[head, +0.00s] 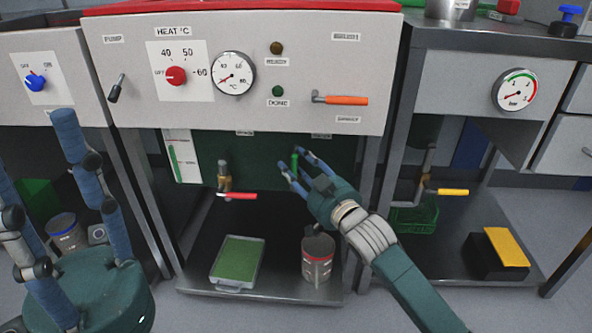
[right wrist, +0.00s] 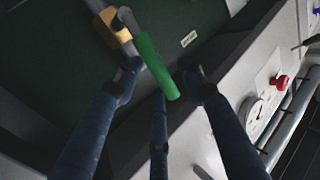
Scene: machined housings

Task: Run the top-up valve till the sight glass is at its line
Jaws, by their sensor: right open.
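A lever with a green grip (head: 295,162) hangs under the middle machine. In the right wrist view the green grip (right wrist: 157,68) sits on a metal stem beside a brass-coloured body, between my spread fingers. My right gripper (head: 306,165) is open around the green grip; contact is unclear. A white plate with a green column (head: 174,163), apparently the sight glass, is at the left of the dark green tank (head: 235,155); its line is too small to make out. My left gripper (head: 52,165) is open and empty at the lower left. The small tank labels are unreadable.
A red-handled valve (head: 238,196) is left of the green grip. An orange lever (head: 345,100) is on the panel above. A green-filled tray (head: 237,262) and a can (head: 318,258) stand on the lower shelf. A yellow-handled valve (head: 450,191) is on the right machine.

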